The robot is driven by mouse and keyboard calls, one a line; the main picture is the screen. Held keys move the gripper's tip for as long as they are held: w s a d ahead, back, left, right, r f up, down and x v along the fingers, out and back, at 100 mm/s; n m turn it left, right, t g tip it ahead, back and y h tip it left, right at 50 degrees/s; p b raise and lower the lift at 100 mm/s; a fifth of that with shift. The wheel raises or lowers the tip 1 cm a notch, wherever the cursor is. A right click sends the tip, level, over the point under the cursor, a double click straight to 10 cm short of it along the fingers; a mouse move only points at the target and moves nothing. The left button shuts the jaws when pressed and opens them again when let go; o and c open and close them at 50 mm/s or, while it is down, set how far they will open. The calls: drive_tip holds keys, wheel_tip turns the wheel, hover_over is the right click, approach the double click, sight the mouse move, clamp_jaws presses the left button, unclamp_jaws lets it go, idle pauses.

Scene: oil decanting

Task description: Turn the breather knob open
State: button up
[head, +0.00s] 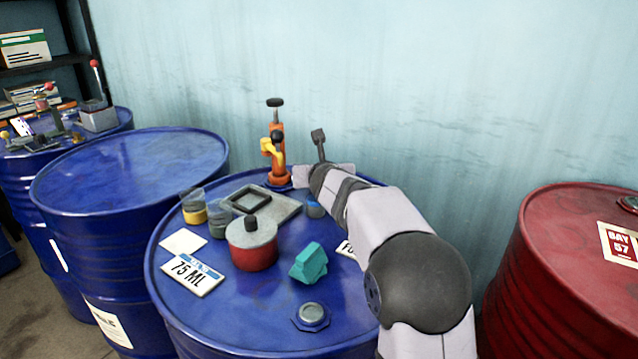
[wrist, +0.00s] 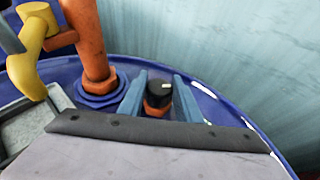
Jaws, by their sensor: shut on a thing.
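The breather knob (wrist: 157,84) is a small black cap with a pale mark on its top, above an orange-red base. It stands near the drum's back rim. My gripper (wrist: 160,98) has its two blue fingers down on either side of the knob and is shut on it. The pale mark lies toward the right of the cap in the wrist view. In the head view my arm and wrist hide the knob and the fingertips.
An orange hand pump (head: 279,155) with a yellow spout (wrist: 33,45) stands close left of the knob. The blue drum top (head: 262,297) also carries a red pot (head: 253,254), a grey tray (head: 283,206), jars, a teal block (head: 309,263) and cards. The wall (wrist: 245,45) is just behind.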

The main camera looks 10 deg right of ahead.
drive_tip(key=shift+r+m+h+b, duration=0.2)
drive_tip(key=shift+m+h+b, duration=0.2)
drive_tip(key=shift+m+h, duration=0.15)
drive_tip(key=o, duration=1.1)
drive_tip(key=shift+f, duration=0.1)
drive_tip(key=shift+c, duration=0.2)
drive_tip(key=shift+v, duration=3.65)
